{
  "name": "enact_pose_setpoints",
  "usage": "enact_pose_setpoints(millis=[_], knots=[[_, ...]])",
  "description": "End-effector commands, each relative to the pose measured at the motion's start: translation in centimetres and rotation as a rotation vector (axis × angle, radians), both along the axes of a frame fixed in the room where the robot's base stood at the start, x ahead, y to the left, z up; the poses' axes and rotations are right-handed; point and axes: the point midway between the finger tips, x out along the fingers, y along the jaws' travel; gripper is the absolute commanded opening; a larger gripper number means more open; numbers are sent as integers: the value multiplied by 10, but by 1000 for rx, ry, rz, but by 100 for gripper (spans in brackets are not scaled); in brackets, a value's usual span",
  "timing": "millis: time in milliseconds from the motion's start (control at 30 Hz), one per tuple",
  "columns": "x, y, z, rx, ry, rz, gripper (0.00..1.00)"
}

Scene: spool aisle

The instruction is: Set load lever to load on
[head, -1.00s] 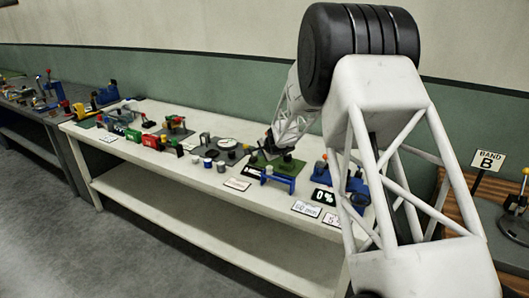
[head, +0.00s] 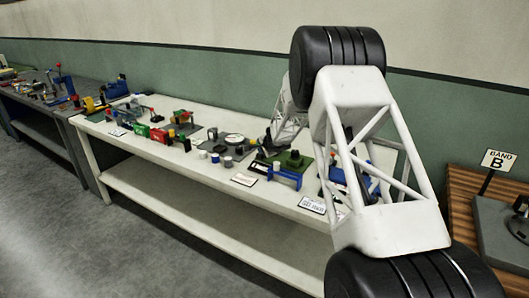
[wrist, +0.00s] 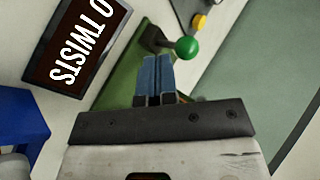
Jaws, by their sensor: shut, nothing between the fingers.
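A lever with a green ball knob (wrist: 187,48) and a black base stands by a green plate (wrist: 120,80) in the wrist view. I cannot read any mark naming it as the load lever or showing its setting. My gripper (wrist: 158,60) has its blue fingers together and empty, with the tips just beside the knob; I cannot tell whether they touch it. In the head view my gripper is small and dark at the end of my arm, over the white bench by the green plate (head: 297,163). The lever is not clear there.
A dark sign reading "0 TWISTS" (wrist: 75,40) lies beside the green plate. A yellow button (wrist: 199,22) is on a grey plate beyond. The white bench (head: 215,172) holds several other devices. A "BAND B" sign (head: 497,159) stands on a wooden bench at right.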

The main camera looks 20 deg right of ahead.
Motion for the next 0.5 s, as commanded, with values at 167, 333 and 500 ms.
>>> enact_pose_setpoints(millis=[167, 333, 500], knots=[[10, 2, 1, 0, 0, 0, 0], [15, 2, 1, 0, 0, 0, 0], [17, 3, 1, 0, 0, 0, 0]])
